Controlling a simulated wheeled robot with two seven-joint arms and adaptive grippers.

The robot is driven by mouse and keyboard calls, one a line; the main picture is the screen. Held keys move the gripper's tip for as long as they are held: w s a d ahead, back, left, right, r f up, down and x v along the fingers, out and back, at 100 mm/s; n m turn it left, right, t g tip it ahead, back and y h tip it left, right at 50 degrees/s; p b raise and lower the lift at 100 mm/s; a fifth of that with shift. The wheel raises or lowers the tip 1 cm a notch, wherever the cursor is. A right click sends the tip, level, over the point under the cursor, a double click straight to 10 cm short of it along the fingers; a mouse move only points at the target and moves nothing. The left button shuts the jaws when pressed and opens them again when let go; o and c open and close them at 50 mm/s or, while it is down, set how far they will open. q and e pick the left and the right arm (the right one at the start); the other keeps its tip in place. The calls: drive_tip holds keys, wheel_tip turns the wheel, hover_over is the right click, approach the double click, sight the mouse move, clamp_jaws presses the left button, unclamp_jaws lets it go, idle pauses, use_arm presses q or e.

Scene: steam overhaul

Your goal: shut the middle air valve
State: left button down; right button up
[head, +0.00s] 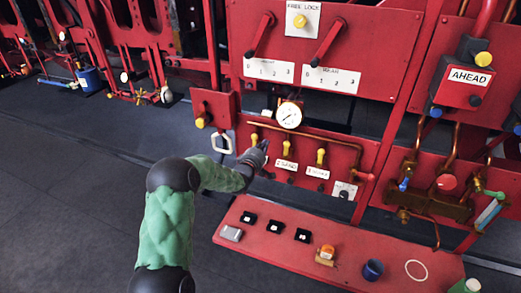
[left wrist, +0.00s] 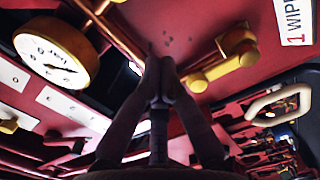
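The red air-valve panel (head: 270,179) has three yellow-handled valves in a row under a copper pipe. The middle valve (head: 287,147) stands above a white label beginning with 2. The left valve (head: 254,137) is just above my gripper, and the right valve (head: 320,157) is above label 3. My left gripper (head: 262,146) is in front of the panel, between the left and middle valves and slightly below them. In the left wrist view its fingertips (left wrist: 159,62) are together with nothing between them. A yellow valve handle (left wrist: 222,65) there is near the "1 WIPE…" label (left wrist: 297,20). My right gripper is out of view.
A round gauge (head: 289,114) is above the valves. A white loop handle (head: 222,143) is left of my gripper. The floor at left is open.

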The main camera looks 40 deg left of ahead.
sight(286, 150)
use_arm(q)
drive_tip(key=w+d, duration=0.1)
drive_tip(key=w+d+f+p, duration=0.1)
drive_tip(key=w+d, duration=0.1)
drive_tip(key=shift+d, duration=0.15)
drive_tip(key=shift+r, duration=0.1)
idle(0.4)
